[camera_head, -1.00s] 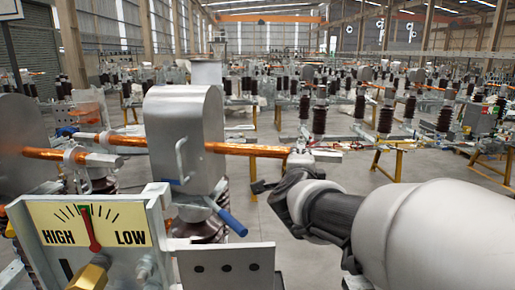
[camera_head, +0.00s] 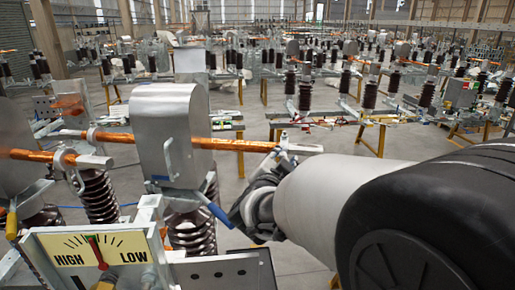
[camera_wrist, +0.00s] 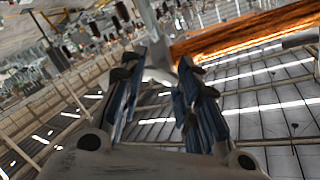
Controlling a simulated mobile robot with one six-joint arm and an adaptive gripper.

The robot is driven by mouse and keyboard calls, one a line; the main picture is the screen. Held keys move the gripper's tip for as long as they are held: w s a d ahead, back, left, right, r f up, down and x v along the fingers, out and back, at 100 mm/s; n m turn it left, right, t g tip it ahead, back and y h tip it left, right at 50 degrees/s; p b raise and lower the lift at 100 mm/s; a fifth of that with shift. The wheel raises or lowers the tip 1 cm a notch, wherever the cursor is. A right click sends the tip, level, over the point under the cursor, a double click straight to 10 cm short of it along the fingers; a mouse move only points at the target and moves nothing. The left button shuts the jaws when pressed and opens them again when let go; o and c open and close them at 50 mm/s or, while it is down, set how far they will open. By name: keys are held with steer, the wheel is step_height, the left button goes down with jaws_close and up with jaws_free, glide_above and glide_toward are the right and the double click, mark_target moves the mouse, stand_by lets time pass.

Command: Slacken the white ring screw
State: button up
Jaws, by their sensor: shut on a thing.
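A pale piece (camera_wrist: 157,62), which looks like the white ring screw, stands between the fingertips of my gripper (camera_wrist: 160,78) in the wrist view. The blue-grey fingers are closed in on it from both sides. Its ring shape is not clear there. In the head view my gripper (camera_head: 262,190) is just below the pale clamp (camera_head: 287,146) at the right end of the copper bar (camera_head: 235,144). My own arm hides most of the fingers and the screw in that view. The copper bar also crosses the upper right of the wrist view (camera_wrist: 245,36).
A HIGH/LOW gauge (camera_head: 95,250) and a drilled metal plate (camera_head: 215,274) are in front. Ribbed insulators (camera_head: 100,195) stand at left. Several yellow-legged stands fill the hall behind.

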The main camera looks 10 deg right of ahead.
steer(key=shift+n+p, duration=0.3)
steer(key=shift+n, duration=0.6)
steer(key=o, duration=1.1)
step_height(320, 180, up, 10)
